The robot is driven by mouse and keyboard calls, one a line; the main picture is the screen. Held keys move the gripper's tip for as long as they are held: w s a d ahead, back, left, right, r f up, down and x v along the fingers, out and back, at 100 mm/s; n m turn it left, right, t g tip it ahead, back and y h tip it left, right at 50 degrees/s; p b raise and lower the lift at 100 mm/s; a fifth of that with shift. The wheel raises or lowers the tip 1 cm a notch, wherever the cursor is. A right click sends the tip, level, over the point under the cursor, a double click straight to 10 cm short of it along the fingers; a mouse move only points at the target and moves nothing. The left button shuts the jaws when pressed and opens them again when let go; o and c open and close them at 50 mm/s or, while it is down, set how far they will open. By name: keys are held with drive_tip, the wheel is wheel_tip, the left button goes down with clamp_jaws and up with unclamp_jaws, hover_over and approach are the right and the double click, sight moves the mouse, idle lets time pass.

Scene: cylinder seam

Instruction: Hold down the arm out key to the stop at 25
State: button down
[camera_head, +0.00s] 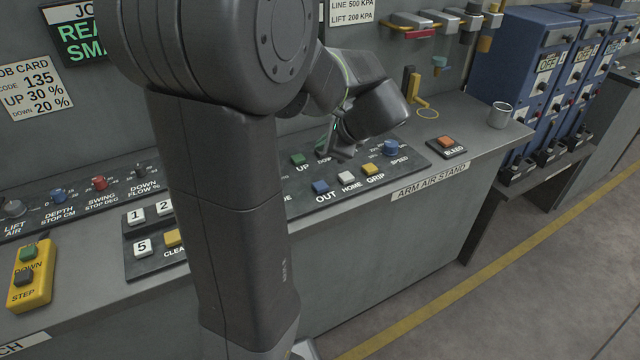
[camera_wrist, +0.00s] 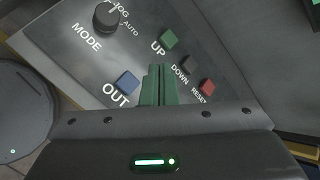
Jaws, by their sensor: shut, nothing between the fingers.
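The blue OUT key (camera_head: 321,187) is on the sloped panel marked ARM AIR STAND. In the wrist view the OUT key (camera_wrist: 126,83) lies just left of my gripper's fingertips. My gripper (camera_wrist: 157,70) is shut with its two green fingers together and nothing between them. In the head view my gripper (camera_head: 338,152) is over the panel behind the HOME key. The OUT key looks clear of the fingers in both views. How high the fingertips are above the panel is hard to tell. No readout of arm reach is legible.
Near OUT are the white HOME key (camera_head: 349,180), yellow GRIP key (camera_head: 370,170), green UP key (camera_head: 298,159) and blue SPEED knob (camera_head: 391,147). The wrist view shows the MODE knob (camera_wrist: 107,18), DOWN key (camera_wrist: 188,63) and red RESET key (camera_wrist: 207,86). A metal cup (camera_head: 499,115) stands right.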

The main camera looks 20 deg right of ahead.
drive_tip(key=b, duration=0.7)
approach(317, 182)
drive_tip(key=shift+w+r+x, duration=0.15)
drive_tip(key=shift+x, duration=0.75)
drive_tip(key=shift+w+r+x, duration=0.15)
drive_tip(key=shift+x, duration=0.7)
drive_tip(key=shift+w+r+x, duration=0.15)
drive_tip(key=shift+x, duration=0.75)
drive_tip(key=shift+s+a, duration=0.1)
drive_tip(key=shift+f, duration=0.4)
drive_tip(key=shift+f+b, duration=0.45)
idle(3.3)
